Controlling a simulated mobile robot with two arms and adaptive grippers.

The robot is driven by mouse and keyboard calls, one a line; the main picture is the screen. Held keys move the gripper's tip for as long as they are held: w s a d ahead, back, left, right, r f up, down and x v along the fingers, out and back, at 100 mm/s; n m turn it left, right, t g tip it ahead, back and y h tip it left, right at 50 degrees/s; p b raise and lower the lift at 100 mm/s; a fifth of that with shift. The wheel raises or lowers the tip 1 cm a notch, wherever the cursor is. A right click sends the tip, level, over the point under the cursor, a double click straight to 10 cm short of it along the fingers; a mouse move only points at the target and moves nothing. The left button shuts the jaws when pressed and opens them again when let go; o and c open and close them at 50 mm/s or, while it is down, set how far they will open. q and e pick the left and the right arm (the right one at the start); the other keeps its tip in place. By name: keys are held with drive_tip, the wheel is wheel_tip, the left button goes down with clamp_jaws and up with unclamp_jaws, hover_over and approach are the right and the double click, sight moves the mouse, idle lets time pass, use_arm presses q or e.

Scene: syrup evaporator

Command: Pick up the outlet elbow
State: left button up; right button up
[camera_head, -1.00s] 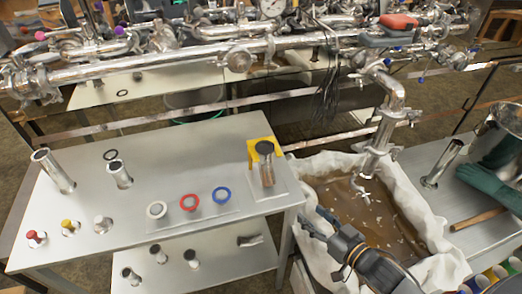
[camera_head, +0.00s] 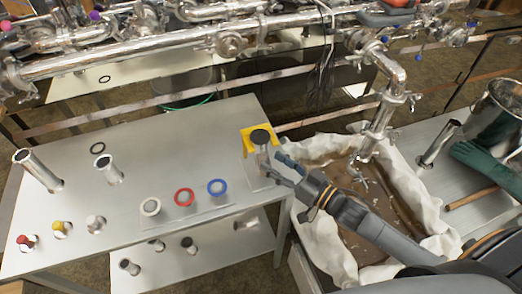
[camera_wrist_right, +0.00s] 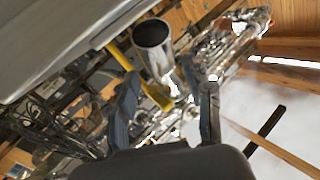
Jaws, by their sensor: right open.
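A metal pipe piece with a dark round opening on top, which I take to be the outlet elbow (camera_head: 262,145), stands in a yellow holder (camera_head: 247,139) at the right end of the steel table. Its lower part is partly hidden by my gripper. My right gripper (camera_head: 279,165) is open, just to the right of the piece and close to it. In the right wrist view the shiny piece (camera_wrist_right: 153,42) shows beyond and between the two open fingers (camera_wrist_right: 170,88); I cannot tell whether they touch it. My left gripper is not in view.
White, red (camera_head: 184,197) and blue (camera_head: 217,187) rings lie left of the holder, with upright tubes (camera_head: 38,170) farther left. A cloth-lined basin (camera_head: 322,228) with brown contents lies to the right. Metal pipework (camera_head: 230,45) runs above and behind the table.

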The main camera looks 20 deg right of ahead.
sight(267, 157)
drive_tip(key=shift+w+a, duration=0.1)
drive_tip(key=shift+w, duration=0.05)
drive_tip(key=shift+w+a+r, duration=0.15)
drive_tip(key=shift+w+r, duration=0.05)
drive_tip(key=shift+w, duration=0.1)
drive_tip(key=p+x, duration=0.1)
drive_tip(key=x, duration=0.2)
drive_tip(key=shift+w+a+r+p, duration=0.1)
drive_tip(key=shift+w+p, duration=0.2)
drive_tip(key=shift+p, duration=0.05)
drive_tip(key=shift+w+a, duration=0.3)
drive_tip(key=shift+w, duration=0.05)
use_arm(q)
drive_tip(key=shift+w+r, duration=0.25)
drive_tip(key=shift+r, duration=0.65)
use_arm(e)
clamp_jaws()
